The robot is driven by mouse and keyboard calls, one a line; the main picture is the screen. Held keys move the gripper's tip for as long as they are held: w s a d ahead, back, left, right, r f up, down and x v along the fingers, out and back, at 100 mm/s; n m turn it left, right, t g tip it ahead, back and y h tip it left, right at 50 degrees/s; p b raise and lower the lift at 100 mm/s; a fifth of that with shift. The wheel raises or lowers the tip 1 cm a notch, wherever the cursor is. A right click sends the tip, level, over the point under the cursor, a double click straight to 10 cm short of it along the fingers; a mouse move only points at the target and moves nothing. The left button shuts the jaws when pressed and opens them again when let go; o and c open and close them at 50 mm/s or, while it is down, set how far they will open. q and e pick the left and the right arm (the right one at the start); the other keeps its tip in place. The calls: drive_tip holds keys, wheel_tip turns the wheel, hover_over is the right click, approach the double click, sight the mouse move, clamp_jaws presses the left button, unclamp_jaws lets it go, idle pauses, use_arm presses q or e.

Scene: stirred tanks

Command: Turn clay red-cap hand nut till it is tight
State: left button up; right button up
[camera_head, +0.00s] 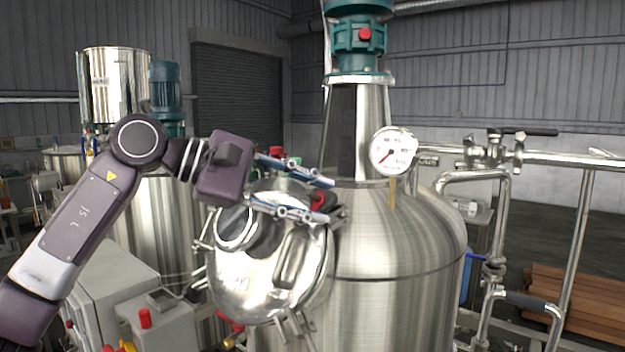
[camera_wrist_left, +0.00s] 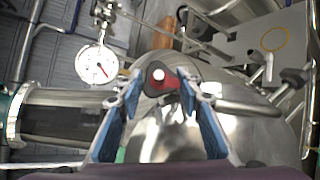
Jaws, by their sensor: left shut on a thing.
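The clay red-cap hand nut (camera_head: 318,200) is at the upper right rim of the round steel lid (camera_head: 265,270) on the tank's side. It also shows in the left wrist view (camera_wrist_left: 158,75) as a dark lobed knob with red and a pale round centre. My left gripper (camera_head: 327,198) reaches in from the left, its two blue-padded fingers on either side of the nut. In the left wrist view the fingertips (camera_wrist_left: 161,86) are shut on the nut. The fingers partly hide it in the head view. My right gripper is not in view.
The big steel tank (camera_head: 395,280) stands behind the lid, with a pressure gauge (camera_head: 393,151) on its shoulder close to the fingers' right. Pipes with a valve (camera_head: 495,150) run at the right. A grey box with a red button (camera_head: 145,318) stands at the lower left.

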use_arm(q)
drive_tip(key=shift+r+m+g+y+p, duration=0.3)
drive_tip(key=shift+m+g+p, duration=0.1)
drive_tip(key=shift+m+p, duration=0.45)
drive_tip(key=shift+f+m, duration=0.1)
drive_tip(key=shift+m, duration=0.25)
drive_tip(key=shift+p, duration=0.3)
drive_tip(key=o, duration=1.2)
drive_tip(key=shift+f, duration=0.1)
drive_tip(key=shift+c, duration=0.2)
drive_tip(key=shift+a, duration=0.15)
drive_tip(key=v, duration=1.1)
drive_tip(key=shift+a+r, duration=0.2)
drive_tip(key=shift+r, duration=0.25)
